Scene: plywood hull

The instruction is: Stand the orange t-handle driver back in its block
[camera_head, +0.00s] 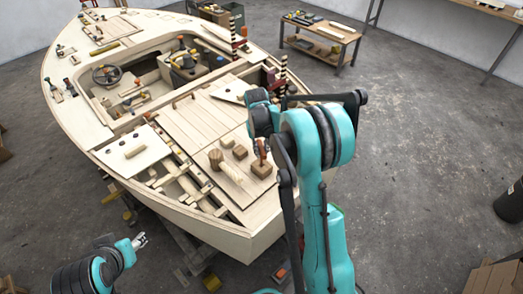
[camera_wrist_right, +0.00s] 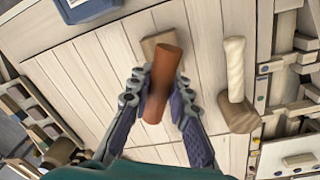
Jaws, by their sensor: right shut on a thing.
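The orange-brown t-handle driver (camera_head: 261,150) is in my right gripper, above the aft deck of the plywood hull. In the right wrist view the driver's handle (camera_wrist_right: 163,80) lies between the two fingers of my right gripper (camera_wrist_right: 160,92), which are shut on it. A small wooden block (camera_head: 262,170) is directly below the driver in the head view; a block (camera_wrist_right: 152,43) also shows partly behind the handle in the wrist view. I cannot tell whether the driver's lower end is inside the block. My left gripper (camera_head: 140,241) hangs empty at lower left, off the hull.
A wooden mallet (camera_head: 217,159) lies on the deck left of the block, with more small blocks (camera_head: 240,152) nearby. Open framing (camera_head: 180,183) lies left of the deck planks. A striped post (camera_head: 283,72) stands behind. A tool cart (camera_head: 320,40) is far back.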

